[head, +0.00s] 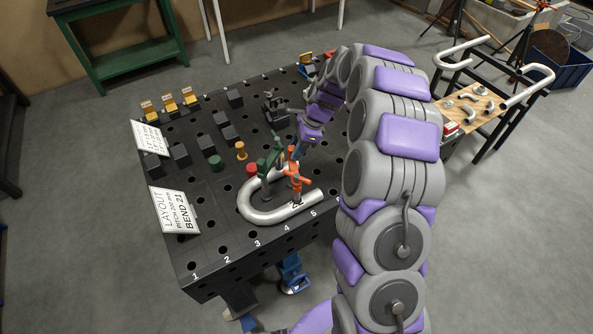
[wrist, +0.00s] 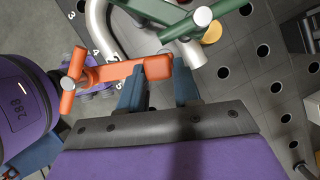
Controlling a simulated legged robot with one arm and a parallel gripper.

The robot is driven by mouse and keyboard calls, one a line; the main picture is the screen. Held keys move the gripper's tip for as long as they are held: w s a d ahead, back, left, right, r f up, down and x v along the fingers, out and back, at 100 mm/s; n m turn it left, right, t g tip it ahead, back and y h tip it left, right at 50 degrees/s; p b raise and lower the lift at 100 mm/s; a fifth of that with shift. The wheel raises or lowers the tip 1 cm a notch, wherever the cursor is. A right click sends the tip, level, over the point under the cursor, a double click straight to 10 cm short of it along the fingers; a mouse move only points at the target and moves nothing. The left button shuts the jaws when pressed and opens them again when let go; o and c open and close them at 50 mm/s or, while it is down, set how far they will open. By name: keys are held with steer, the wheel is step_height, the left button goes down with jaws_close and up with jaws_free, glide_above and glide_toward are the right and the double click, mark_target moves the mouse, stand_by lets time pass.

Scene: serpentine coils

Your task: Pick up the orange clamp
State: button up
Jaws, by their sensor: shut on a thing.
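The orange clamp (head: 296,180) stands upright at the straight end of a silver U-bent pipe (head: 252,212) on the dark perforated table. In the wrist view the orange clamp (wrist: 115,74) lies across the picture. Its bar end sits at the blue fingertips of my gripper (wrist: 160,84). My gripper (head: 300,150) is shut on that bar end, coming from behind the clamp in the head view. The clamp's foot on the pipe is partly hidden in the wrist view.
A green clamp (head: 270,158) stands close on the left of the orange one; it also shows in the wrist view (wrist: 195,20). The table's front right is clear.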

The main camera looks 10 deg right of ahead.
steer(key=shift+a, duration=0.6)
jaws_close()
steer(key=shift+d, duration=0.1)
